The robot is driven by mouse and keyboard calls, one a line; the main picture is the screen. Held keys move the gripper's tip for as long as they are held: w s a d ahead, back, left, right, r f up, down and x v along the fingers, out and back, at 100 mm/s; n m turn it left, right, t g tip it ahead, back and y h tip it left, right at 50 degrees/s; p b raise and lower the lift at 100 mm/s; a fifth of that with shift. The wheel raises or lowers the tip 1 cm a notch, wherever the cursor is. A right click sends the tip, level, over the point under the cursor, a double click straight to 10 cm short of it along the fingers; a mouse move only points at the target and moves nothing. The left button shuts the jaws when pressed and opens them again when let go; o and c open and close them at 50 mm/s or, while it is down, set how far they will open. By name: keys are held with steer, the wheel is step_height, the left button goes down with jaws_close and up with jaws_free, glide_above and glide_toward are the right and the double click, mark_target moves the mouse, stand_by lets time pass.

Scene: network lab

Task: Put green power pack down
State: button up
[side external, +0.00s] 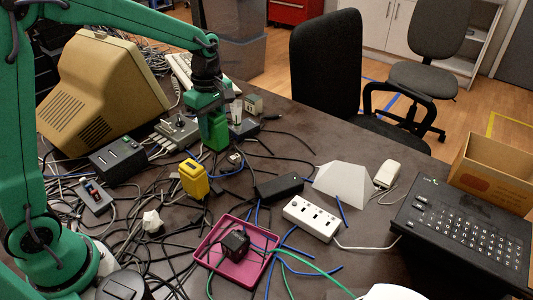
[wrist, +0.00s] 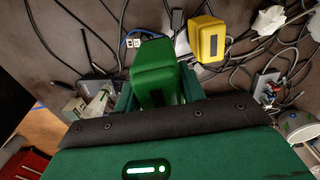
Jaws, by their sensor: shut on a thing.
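The green power pack (wrist: 155,62) is held in my gripper (wrist: 157,92), with a jaw on either side of it in the wrist view. In the side external view the green power pack (side external: 214,131) is upright below my gripper (side external: 210,108), behind the yellow power pack. Its lower end is at or just above the dark table; I cannot tell if it touches. The yellow power pack (side external: 194,179) stands in front of it and also shows in the wrist view (wrist: 208,38), apart from the green one.
Many cables lie around. A black adapter (side external: 279,187), a white power strip (side external: 311,218) and a pink tray (side external: 206,253) holding a black block (side external: 235,244) are nearer the front. A beige monitor (side external: 100,90) stands left. The table's back middle (side external: 290,130) is fairly clear.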

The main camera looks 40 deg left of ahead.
steer(key=w+a+f, duration=0.3)
steer(key=a+f, duration=0.3)
steer(key=a, duration=0.4)
steer(key=shift+w+a+f, duration=0.2)
steer(key=shift+w+f, duration=0.05)
steer(key=shift+w, duration=0.05)
steer(key=shift+f, duration=0.1)
steer(key=shift+f, duration=1.9)
steer(key=shift+f, duration=0.1)
steer(key=o, duration=1.2)
steer(key=shift+o, duration=0.2)
step_height(320, 180, up, 12)
